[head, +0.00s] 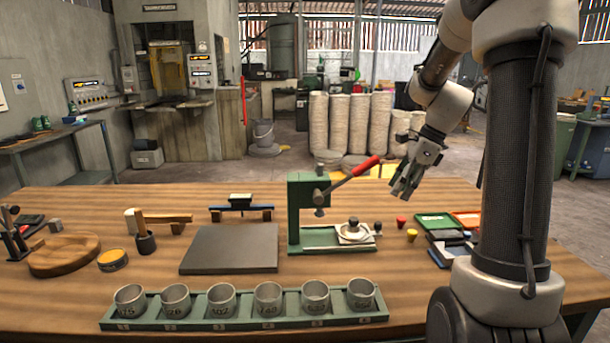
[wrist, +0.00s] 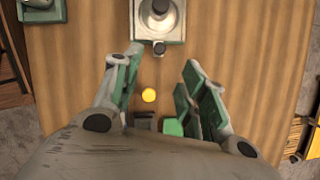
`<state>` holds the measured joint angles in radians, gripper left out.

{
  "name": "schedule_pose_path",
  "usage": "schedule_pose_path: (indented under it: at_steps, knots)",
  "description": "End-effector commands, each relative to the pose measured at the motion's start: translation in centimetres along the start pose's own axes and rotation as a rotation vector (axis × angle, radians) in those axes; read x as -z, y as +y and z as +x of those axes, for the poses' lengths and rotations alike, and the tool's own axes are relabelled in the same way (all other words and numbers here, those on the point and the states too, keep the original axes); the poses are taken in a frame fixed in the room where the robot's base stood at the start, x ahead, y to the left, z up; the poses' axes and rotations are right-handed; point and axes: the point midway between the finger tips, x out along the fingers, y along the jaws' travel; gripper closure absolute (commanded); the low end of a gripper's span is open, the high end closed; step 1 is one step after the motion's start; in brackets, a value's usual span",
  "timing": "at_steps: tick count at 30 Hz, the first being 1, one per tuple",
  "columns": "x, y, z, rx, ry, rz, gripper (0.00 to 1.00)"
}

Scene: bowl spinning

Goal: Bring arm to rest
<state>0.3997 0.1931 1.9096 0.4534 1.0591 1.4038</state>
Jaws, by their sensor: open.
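My gripper (head: 405,184) hangs in the air above the right part of the wooden table, right of the green press with the red lever (head: 352,180). It is open and empty. In the wrist view my gripper (wrist: 160,85) points down with its two green-padded fingers spread apart. A yellow knob-like piece (wrist: 149,95) shows between the fingers, on the table below. A metal bowl-like part (wrist: 160,12) on the press base lies just beyond the fingertips in that view. My arm rises at the right of the head view.
A green tray of several numbered metal cups (head: 245,308) runs along the front. A grey plate (head: 230,249) lies left of the press. A round wooden board (head: 64,255) lies at the left.

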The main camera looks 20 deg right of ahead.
Motion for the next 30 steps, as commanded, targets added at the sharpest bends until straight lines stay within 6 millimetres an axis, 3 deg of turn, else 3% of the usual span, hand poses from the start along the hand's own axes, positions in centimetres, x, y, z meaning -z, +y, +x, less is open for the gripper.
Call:
schedule_pose_path:
  at_steps: [4,7,11,15,24,30]
  knots:
    - [0.0,0.0,0.0,0.001,0.0,-0.069,0.58]
    - [0.5,0.0,0.0,-0.002,0.016,-0.224,0.58]
    - [2.5,2.3,1.0,-0.061,0.062,-0.507,0.58]
    - [3.4,6.7,-0.3,-0.111,0.125,-0.889,0.58]
    - [2.8,16.9,-4.0,-0.188,0.286,-1.659,0.58]
    - [2.5,22.1,-5.4,-0.155,0.404,-1.932,0.58]
